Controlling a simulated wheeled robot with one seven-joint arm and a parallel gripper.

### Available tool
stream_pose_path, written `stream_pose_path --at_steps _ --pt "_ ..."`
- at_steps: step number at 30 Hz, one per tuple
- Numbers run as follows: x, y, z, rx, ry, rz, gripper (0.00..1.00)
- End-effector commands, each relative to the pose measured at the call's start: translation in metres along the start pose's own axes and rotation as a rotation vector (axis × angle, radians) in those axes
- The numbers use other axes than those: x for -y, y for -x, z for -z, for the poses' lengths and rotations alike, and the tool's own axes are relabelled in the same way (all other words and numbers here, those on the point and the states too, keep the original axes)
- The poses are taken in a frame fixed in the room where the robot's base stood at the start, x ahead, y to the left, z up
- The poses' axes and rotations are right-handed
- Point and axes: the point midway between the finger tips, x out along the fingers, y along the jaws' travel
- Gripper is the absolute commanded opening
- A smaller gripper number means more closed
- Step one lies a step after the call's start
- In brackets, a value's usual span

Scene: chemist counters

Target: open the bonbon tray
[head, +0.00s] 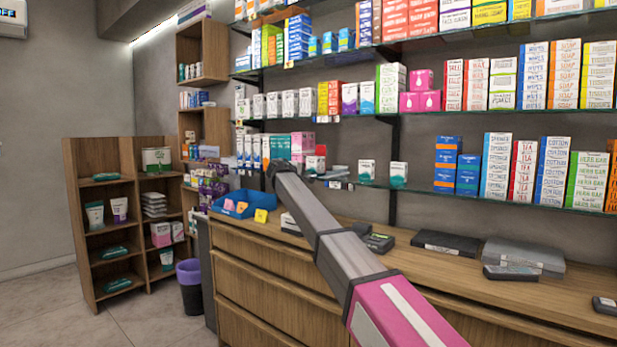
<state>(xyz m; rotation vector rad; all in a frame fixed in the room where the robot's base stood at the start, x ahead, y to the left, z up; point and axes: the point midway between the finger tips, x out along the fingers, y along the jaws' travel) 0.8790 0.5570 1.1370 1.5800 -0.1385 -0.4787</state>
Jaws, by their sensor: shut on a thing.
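No label in the head view marks the bonbon tray, so I cannot tell for sure which thing it is. An open blue tray (238,211) with small pink, orange and yellow pieces sits at the left end of the wooden counter (390,265). The counter front has wide wooden drawers (258,287) with dark gaps between them; I cannot tell whether any is pulled out. My pink and grey arm crosses from the lower right up to a joint in front of the counter's back. My gripper does not show.
Dark flat devices (447,244) lie along the counter top. Glass shelves full of boxes (488,165) hang above it. A low wooden shelf unit (97,240) and a dark bin with a purple rim (191,290) stand left. Floor at the lower left is clear.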

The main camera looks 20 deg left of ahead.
Motion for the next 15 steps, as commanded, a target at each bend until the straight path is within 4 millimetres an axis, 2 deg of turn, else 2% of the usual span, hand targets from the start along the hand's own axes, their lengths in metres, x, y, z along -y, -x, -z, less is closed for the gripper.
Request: stream_pose_path --at_steps 15 --pt "0.028 0.121 -0.001 -0.003 0.0 0.001 0.0"
